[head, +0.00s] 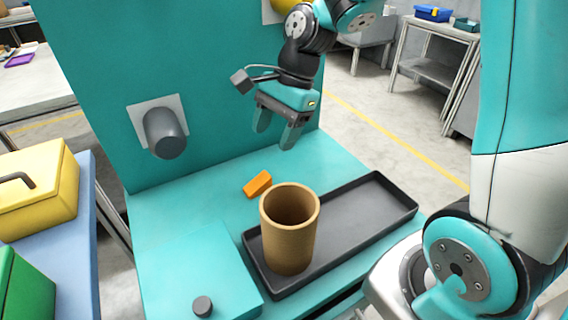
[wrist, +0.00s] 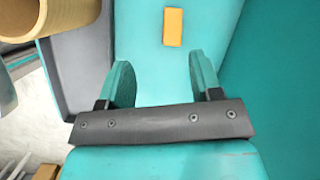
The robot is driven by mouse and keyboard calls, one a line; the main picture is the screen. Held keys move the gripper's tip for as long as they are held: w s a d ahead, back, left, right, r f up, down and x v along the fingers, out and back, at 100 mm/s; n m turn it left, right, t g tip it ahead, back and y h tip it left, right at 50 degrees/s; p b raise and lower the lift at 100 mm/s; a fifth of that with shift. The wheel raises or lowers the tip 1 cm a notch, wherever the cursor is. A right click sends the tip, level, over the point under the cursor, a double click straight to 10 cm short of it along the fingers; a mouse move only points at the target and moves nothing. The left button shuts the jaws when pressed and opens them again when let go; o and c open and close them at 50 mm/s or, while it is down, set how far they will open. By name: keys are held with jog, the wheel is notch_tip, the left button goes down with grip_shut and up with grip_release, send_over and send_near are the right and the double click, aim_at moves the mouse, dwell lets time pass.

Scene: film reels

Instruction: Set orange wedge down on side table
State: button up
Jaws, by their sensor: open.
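The orange wedge (head: 257,184) lies on the teal table (head: 180,215), behind and left of the brown cylinder. In the wrist view the wedge (wrist: 173,27) shows ahead of the fingers, a little above the gap between them. My gripper (head: 276,138) is open and empty. It hangs above the table, behind and above the wedge, apart from it. In the wrist view my gripper's two teal fingers (wrist: 158,78) stand apart with only teal surface between them. I cannot tell which surface is the side table.
A brown open cylinder (head: 290,240) stands in a dark tray (head: 395,203). A grey knob (head: 163,133) sticks out from the teal back panel (head: 210,80). A raised teal block (head: 225,270) with a dark button (head: 202,306) is front left. A yellow toolbox (head: 50,190) stands further left.

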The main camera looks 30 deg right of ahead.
jog(key=s+a+r+n, duration=0.2)
jog(key=s+a+n, duration=0.1)
jog(key=s+n, duration=0.5)
jog(key=s+a+r+n, duration=0.3)
jog(key=s+n, duration=0.6)
jog(key=n, duration=0.4)
jog(key=shift+s+a+r, duration=0.3)
jog(key=shift+a+r, duration=0.05)
jog(key=shift+a, duration=0.45)
jog(key=shift+r, duration=0.1)
notch_tip(320, 180, up, 13)
jog(key=p, duration=1.2)
jog(key=shift+p, duration=0.4)
